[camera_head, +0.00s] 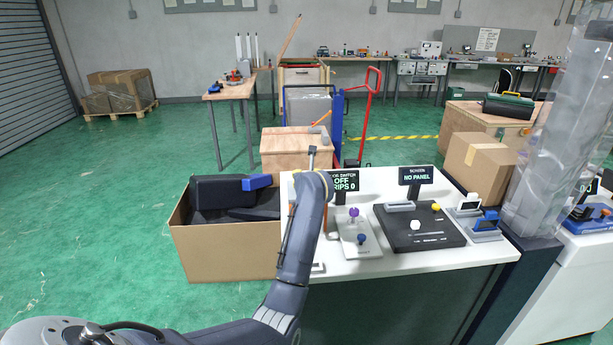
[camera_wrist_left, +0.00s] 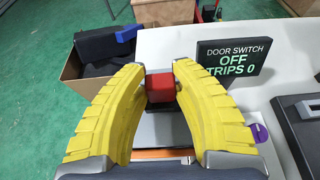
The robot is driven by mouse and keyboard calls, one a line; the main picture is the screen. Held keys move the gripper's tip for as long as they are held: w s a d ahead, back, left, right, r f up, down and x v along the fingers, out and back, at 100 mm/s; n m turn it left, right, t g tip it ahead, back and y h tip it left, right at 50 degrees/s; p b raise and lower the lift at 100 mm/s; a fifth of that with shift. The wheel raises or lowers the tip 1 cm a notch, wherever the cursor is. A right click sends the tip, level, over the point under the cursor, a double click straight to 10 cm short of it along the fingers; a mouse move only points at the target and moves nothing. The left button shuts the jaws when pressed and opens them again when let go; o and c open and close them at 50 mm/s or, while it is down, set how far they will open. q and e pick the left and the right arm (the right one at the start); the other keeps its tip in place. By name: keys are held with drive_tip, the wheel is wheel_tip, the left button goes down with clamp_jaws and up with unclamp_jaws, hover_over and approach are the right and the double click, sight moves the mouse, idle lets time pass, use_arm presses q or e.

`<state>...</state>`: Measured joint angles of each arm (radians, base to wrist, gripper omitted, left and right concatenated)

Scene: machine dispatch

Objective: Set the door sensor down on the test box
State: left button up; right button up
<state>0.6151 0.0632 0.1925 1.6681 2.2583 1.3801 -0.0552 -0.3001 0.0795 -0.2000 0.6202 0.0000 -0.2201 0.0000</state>
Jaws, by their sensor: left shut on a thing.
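In the left wrist view the two yellow fingers of my left gripper (camera_wrist_left: 160,88) are closed on a small red block with grey sides, which I take to be the door sensor (camera_wrist_left: 161,90). Below it, between the fingers, a pale and dark flat-topped object (camera_wrist_left: 170,127) shows in part; it may be the test box, and I cannot tell whether the sensor touches it. A black display (camera_wrist_left: 228,62) beside the right finger reads "DOOR SWITCH OFF TRIPS 0". In the head view my left wrist hides the fingertips and the sensor. My right gripper is not in view.
A white table (camera_head: 390,268) carries a grey panel with purple and blue knobs (camera_head: 360,240), a black tray (camera_head: 425,240) and a "NO PANEL" screen (camera_head: 415,176). An open cardboard box (camera_head: 225,254) with dark items stands left of the table. A clear column (camera_head: 560,130) rises at right.

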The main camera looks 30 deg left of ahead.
use_arm(q)
drive_tip(key=shift+f, duration=0.1)
drive_tip(key=o, duration=1.1)
